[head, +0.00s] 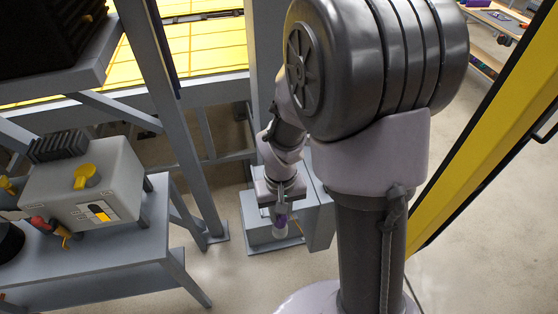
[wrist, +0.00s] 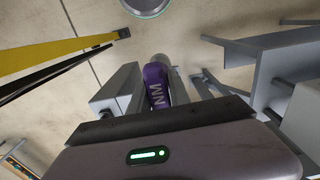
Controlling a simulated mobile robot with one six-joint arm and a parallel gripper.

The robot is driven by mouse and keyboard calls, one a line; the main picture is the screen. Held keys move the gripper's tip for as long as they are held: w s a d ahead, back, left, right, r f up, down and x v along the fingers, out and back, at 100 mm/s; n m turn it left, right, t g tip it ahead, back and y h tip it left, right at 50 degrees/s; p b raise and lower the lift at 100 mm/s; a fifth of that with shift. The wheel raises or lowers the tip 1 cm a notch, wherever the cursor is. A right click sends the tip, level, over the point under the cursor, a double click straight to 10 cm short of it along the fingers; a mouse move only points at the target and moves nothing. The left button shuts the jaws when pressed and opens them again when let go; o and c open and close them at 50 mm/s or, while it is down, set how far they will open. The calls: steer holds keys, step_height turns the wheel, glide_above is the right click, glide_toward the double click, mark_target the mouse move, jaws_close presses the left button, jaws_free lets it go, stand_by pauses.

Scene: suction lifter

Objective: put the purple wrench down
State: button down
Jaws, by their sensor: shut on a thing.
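The purple wrench (wrist: 156,84) shows in the wrist view as a purple body with white letters and a grey rounded end. It sits between the two grey fingers of my gripper (wrist: 165,95), which is shut on it. In the head view my gripper (head: 277,204) points down with the purple wrench (head: 281,221) below it, partly hidden by the fingers. The wrench appears in front of or over a low grey block (head: 258,236) at the foot of the frame. I cannot tell whether it touches anything.
A grey table (head: 95,275) at the left carries a grey machine (head: 85,183) with a yellow knob. A grey metal frame (head: 185,120) stands beside my arm. A yellow and black barrier (head: 490,125) is at the right. Bare floor lies between the table and my base.

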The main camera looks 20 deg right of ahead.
steer(key=shift+w+d+r, duration=0.2)
steer(key=shift+r, duration=0.15)
steer(key=w+d+f, duration=0.2)
steer(key=w+d, duration=0.1)
steer(key=w, duration=0.4)
steer(key=w+d+f, duration=0.2)
steer(key=w+f, duration=0.1)
steer(key=w, duration=0.4)
steer(key=shift+d+f+p, duration=0.15)
steer(key=shift+d+p, duration=0.15)
steer(key=shift+d, duration=0.1)
steer(key=shift+f, duration=0.1)
steer(key=c, duration=1.2)
jaws_free()
